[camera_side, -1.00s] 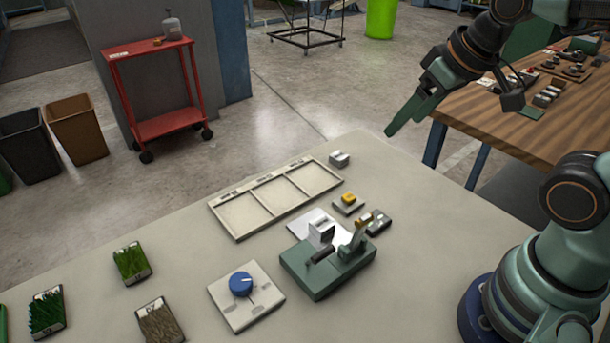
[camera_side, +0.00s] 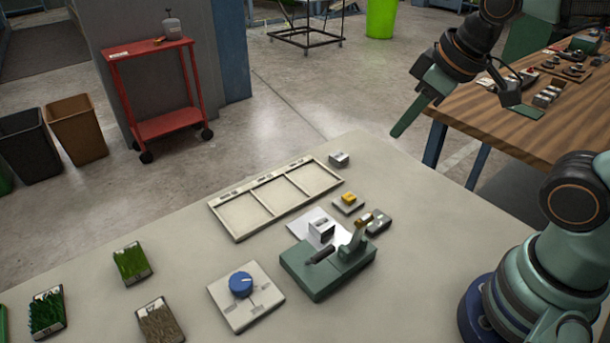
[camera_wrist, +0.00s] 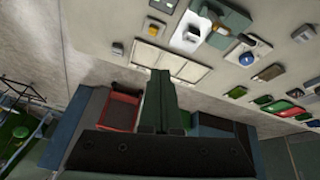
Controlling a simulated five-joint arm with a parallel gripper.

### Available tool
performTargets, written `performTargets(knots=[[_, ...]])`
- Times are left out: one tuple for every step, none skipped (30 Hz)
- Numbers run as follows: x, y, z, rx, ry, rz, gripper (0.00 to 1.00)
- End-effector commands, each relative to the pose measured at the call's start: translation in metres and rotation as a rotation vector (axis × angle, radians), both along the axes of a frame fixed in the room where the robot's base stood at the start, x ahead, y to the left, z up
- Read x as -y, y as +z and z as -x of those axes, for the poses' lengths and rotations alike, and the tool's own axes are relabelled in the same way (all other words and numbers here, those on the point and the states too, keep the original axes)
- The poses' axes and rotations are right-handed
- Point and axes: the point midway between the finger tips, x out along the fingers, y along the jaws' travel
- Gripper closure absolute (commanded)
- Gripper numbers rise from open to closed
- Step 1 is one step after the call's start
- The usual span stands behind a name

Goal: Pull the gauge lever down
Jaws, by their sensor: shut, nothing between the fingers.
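The green gauge device (camera_side: 322,278) sits on the grey bench in the side view. Its lever (camera_side: 358,237) stands up with a yellowish tip, and a dark handle lies on the top beside it. The device also shows at the upper edge of the wrist view (camera_wrist: 228,16), partly cut off. My gripper (camera_side: 395,133) is shut and empty. It hangs in the air beyond the bench's far right edge, well away from the lever. Its closed fingers fill the middle of the wrist view (camera_wrist: 161,78).
A three-part tray (camera_side: 233,237) lies behind the device. A blue-knob plate (camera_side: 262,312) is left of it, and a yellow-button block (camera_side: 340,207) is behind it. Turf samples (camera_side: 132,264) lie at the left. A wooden table (camera_side: 465,105) stands behind right.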

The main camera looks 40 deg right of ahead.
Motion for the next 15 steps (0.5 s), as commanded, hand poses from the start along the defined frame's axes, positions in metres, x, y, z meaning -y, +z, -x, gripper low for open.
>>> performTargets(knots=[[-0.011, -0.002, 0.001, -0.018, 0.121, 0.041, 1.00], [-0.017, -0.004, 0.002, -0.028, 0.203, 0.069, 1.00], [-0.026, -0.005, 0.003, -0.040, 0.318, 0.108, 1.00], [-0.032, -0.006, 0.004, -0.049, 0.405, 0.136, 1.00], [-0.038, -0.008, 0.006, -0.057, 0.492, 0.165, 1.00], [-0.046, -0.009, 0.008, -0.067, 0.608, 0.201, 1.00], [-0.052, -0.010, 0.009, -0.072, 0.696, 0.229, 1.00], [-0.059, -0.012, 0.011, -0.079, 0.784, 0.255, 1.00], [-0.066, -0.013, 0.014, -0.085, 0.902, 0.289, 1.00], [-0.072, -0.015, 0.016, -0.090, 0.989, 0.314, 1.00], [-0.078, -0.016, 0.018, -0.093, 1.077, 0.339, 1.00], [-0.086, -0.017, 0.021, -0.097, 1.196, 0.371, 1.00], [-0.092, -0.019, 0.024, -0.099, 1.285, 0.393, 1.00], [-0.097, -0.020, 0.026, -0.100, 1.375, 0.417, 1.00], [-0.105, -0.022, 0.030, -0.101, 1.494, 0.446, 1.00]])
